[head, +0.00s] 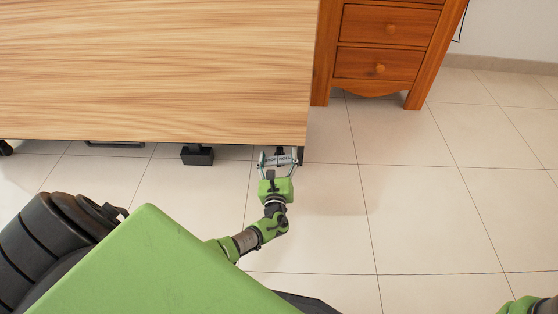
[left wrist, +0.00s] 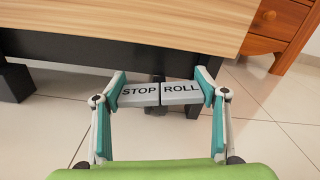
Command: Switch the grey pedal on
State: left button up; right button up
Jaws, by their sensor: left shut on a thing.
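The grey pedal (left wrist: 138,95) shows in the left wrist view as a light grey bar in two halves, marked STOP on the left and ROLL on the right. It sits low at the table's near edge, by a dark support. My left gripper (left wrist: 162,88) is shut on the pedal, with one teal-lined finger at each end of the bar. In the head view the left gripper (head: 279,157) reaches to the table's front right corner, and the pedal is too small there to read. My right gripper is not in view.
A wooden table (head: 160,70) with a dark frame overhangs the floor just beyond the gripper. A black block-like foot (head: 197,155) stands under it to the left. A wooden drawer cabinet (head: 385,45) stands at the back right. The tiled floor (head: 430,215) on the right is clear.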

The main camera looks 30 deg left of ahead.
pick_arm(q)
jog(key=o, duration=1.1)
jog(key=shift+o, duration=0.2)
